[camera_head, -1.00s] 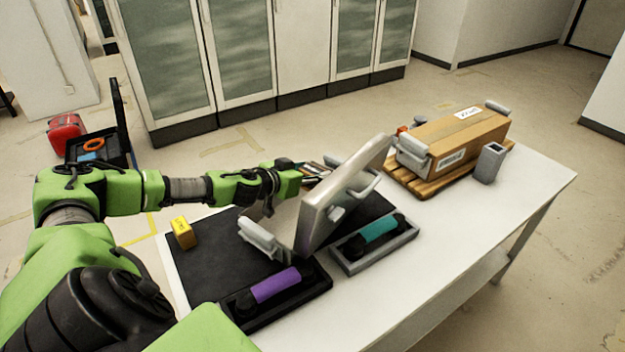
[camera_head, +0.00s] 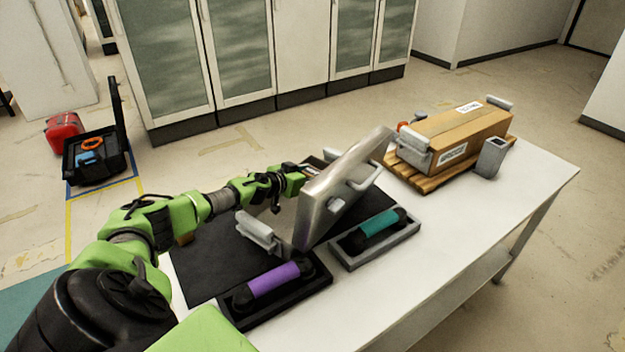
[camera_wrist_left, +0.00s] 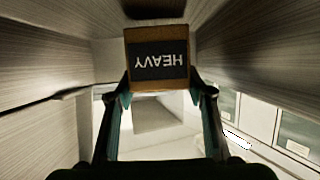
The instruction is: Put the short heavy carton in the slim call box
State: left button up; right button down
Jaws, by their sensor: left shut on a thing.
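The short heavy carton (camera_wrist_left: 158,62) is a small brown block with a dark label reading "HEAVY", upside down in the left wrist view. My left gripper (camera_wrist_left: 160,95) is shut on it, one finger at each side. Grey metal walls (camera_wrist_left: 45,60) surround the carton and fingers in that view. In the head view, the slim call box (camera_head: 342,195) appears as a grey metal case with a tilted panel and handles on the table. My left gripper (camera_head: 305,171) reaches behind this panel, which hides the carton there. My right gripper is not in view.
A purple handset (camera_head: 273,280) and a teal handset (camera_head: 382,223) lie in cradles in front. A large cardboard box (camera_head: 457,137) sits on a wooden pallet at right, beside a small grey holder (camera_head: 491,158). The table's front right (camera_head: 460,235) is clear.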

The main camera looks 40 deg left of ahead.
pick_arm(q)
jog(key=shift+w+a+f, duration=0.1)
jog(key=shift+f, duration=0.25)
jog(key=shift+f, duration=0.15)
jog(key=o, duration=1.1)
jog(key=shift+f, duration=0.1)
jog(key=shift+r, duration=0.2)
